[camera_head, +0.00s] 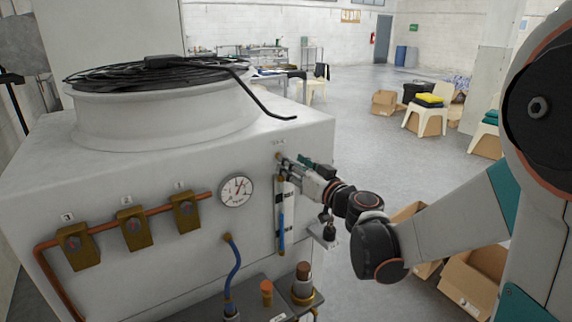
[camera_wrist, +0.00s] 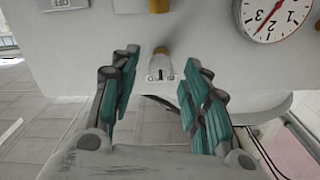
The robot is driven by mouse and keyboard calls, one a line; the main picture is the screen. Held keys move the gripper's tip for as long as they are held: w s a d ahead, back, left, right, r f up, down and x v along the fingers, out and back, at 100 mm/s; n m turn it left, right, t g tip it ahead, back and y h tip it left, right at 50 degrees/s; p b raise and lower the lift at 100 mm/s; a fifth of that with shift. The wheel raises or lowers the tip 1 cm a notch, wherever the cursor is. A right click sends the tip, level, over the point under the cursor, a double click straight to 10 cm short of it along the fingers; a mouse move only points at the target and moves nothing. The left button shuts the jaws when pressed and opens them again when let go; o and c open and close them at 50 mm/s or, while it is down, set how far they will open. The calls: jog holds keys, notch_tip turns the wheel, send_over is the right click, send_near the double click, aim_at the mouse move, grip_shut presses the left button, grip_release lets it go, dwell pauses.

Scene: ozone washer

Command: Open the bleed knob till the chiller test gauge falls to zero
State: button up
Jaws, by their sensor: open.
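The round white gauge (camera_head: 236,190) is on the chiller's front panel. Its red needle stands up and to the right in the head view, but the scale is too small to read. The gauge also shows at the top right of the wrist view (camera_wrist: 276,16). A small, pale, tan-ended knob (camera_wrist: 161,62), probably the bleed knob, stands between my finger pads in the wrist view. My gripper (camera_head: 290,166) is at the panel, right of the gauge. In the wrist view its teal-padded fingers are open, with gaps on both sides of the knob. The gripper mostly hides the knob in the head view.
A clear tube with blue in it (camera_head: 282,228) hangs below my gripper. Several brass valves on a copper pipe (camera_head: 134,228) are left of the gauge. A blue hose (camera_head: 235,268) and a grey ledge with fittings are below. Cardboard boxes (camera_head: 478,282) lie right, beyond my arm.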

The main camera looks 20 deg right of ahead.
jog(key=shift+x, duration=1.7)
grip_shut()
